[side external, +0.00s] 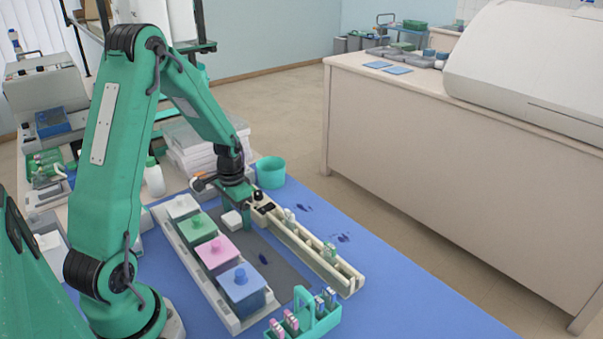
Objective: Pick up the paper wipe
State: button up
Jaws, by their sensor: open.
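A small white folded piece, which looks like the paper wipe (232,220), is on the work area between the row of staining jars and the cream rail. My gripper (246,217) points down right beside it, on its right in the picture. The jaws are open. Only one green finger shows clearly, so I cannot tell whether the wipe lies between the fingers or touches them.
A tray (232,325) holds jars with white, green, pink and blue lids. The cream rail (318,262) carries small bottles. A green slide carrier (312,318) stands in front, a green cup (270,172) behind. The blue mat (410,290) is clear at right, apart from dark stains.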

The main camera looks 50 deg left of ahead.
aim_at(239, 218)
dwell(0.4)
jog(key=c, duration=1.1)
jog(key=shift+o, duration=0.2)
jog(key=shift+r, duration=0.8)
jog(key=r, duration=0.1)
jog(key=d+r, duration=0.1)
jog(key=r, duration=0.1)
jog(key=d+r, duration=0.6)
jog(key=d, duration=0.4)
jog(key=shift+d+r, duration=0.2)
jog(key=shift+d, duration=0.15)
